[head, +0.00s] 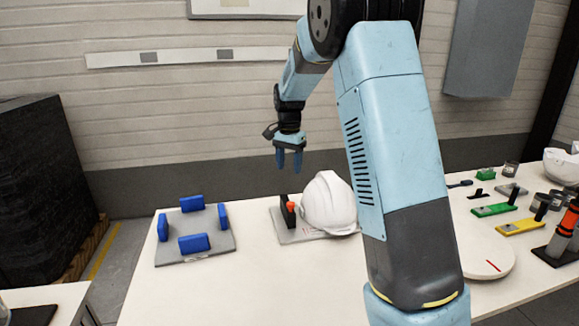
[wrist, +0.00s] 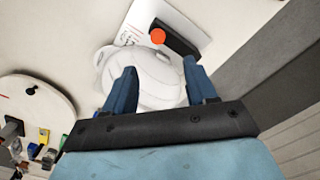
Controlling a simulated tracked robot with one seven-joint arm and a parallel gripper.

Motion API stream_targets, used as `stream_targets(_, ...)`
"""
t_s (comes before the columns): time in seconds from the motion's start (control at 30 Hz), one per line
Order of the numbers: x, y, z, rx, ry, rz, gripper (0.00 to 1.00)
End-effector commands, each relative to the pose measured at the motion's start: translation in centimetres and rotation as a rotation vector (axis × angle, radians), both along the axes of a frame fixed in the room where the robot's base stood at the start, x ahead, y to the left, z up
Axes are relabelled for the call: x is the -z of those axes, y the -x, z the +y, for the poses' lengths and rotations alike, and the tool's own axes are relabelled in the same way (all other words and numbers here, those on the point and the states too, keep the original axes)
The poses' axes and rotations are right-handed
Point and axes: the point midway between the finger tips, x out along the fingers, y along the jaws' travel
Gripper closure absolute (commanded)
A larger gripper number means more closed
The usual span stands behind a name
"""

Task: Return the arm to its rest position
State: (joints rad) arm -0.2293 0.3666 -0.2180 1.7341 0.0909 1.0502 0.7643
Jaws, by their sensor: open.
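My gripper (head: 289,160) hangs from my blue arm, pointing down, in the air above the back edge of the table. Its two blue fingers are apart with nothing held between them. In the wrist view my gripper (wrist: 157,85) is also open, with a white helmet shell (wrist: 138,65) showing beyond the fingers. In the head view the helmet shell (head: 328,204) sits on a grey plate (head: 285,233), below and to the right of the gripper. A dark upright block with an orange-red knob (head: 291,207) stands beside the shell. My arm hides part of the table.
A grey plate with several blue blocks (head: 193,243) is at the left of the white table (head: 250,285). A round white disc (head: 487,258), green and yellow tools (head: 520,226) and a white bowl (head: 562,167) are at right. A dark stack (head: 45,170) stands left.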

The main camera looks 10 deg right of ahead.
Motion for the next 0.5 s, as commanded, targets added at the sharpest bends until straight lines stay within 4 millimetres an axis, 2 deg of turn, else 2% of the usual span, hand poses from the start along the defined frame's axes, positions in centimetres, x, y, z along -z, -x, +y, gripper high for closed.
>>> stream_targets(0.17,-0.5,0.4,-0.1,-0.007,-0.003,-0.006,0.44)
stream_targets(0.27,-1.8,1.6,-0.5,-0.029,-0.011,-0.023,0.44)
stream_targets(0.5,-6.3,6.8,-1.5,-0.134,-0.031,-0.093,0.44)
